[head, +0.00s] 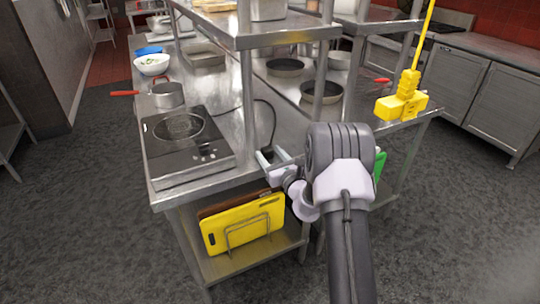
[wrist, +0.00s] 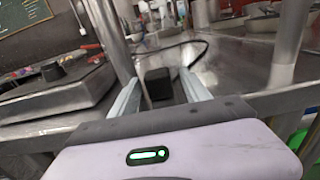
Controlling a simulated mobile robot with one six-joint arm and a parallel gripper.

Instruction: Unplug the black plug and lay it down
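The black plug (wrist: 158,84) shows in the wrist view as a dark block between the two fingers of my gripper (wrist: 160,78). The fingers are open, one on each side, with a small gap visible on either side. I cannot tell how far past the plug the fingertips reach. A black cable (head: 272,112) curves from behind the portable cooktop (head: 190,165) down toward my gripper. The socket is not clearly visible.
A steel post (head: 248,90) and upper shelf stand close behind my gripper. A red-handled pot (head: 167,95) is behind the cooktop. Bare counter lies around the cable.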

